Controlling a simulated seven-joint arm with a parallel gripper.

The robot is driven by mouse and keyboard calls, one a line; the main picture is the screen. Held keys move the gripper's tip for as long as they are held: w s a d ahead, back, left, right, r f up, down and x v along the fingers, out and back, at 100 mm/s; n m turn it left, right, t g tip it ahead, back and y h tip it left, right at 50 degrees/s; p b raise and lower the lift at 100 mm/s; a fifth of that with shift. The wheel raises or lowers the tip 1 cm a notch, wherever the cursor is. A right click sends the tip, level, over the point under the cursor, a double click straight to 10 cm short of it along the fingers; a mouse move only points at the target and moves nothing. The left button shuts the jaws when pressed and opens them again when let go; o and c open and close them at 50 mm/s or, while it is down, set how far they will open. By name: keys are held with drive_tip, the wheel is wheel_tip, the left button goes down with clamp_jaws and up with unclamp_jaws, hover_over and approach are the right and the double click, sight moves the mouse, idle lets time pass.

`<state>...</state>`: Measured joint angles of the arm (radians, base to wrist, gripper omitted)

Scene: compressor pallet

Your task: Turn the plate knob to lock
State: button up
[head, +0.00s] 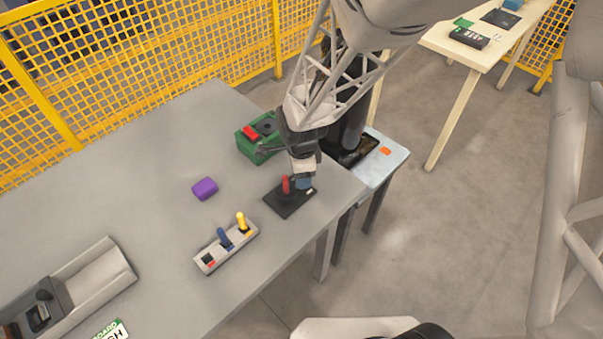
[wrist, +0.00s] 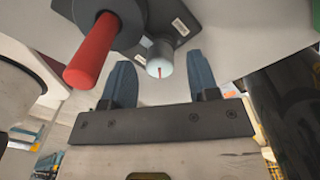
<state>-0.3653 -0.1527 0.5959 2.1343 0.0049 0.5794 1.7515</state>
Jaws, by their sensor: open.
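A dark square plate (head: 287,206) lies on the grey table near its right edge, with a red handle (head: 285,184) standing up from it. In the wrist view the red handle (wrist: 92,50) is at the upper left, outside my fingers. A grey round knob (wrist: 160,58) with a pale end face and a thin red mark also shows there on the dark plate (wrist: 165,18). My gripper (head: 304,183) is at the plate, just right of the red handle. Its blue fingers (wrist: 160,78) are open, with the knob between their tips in the picture; contact cannot be told. The head view hides the knob.
A green box with a red part (head: 252,148) stands behind my gripper. A grey panel (head: 222,256) with blue and yellow levers lies to the front left. A purple block (head: 204,188) lies left. A small side table (head: 392,155) adjoins the right edge.

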drive_tip(key=shift+r, duration=3.55)
drive_tip(key=n, duration=0.5)
drive_tip(key=shift+w+f+n, duration=0.1)
drive_tip(key=shift+n, duration=0.3)
drive_tip(key=n, duration=0.5)
drive_tip(key=shift+f, duration=0.15)
drive_tip(key=shift+f, duration=3.85)
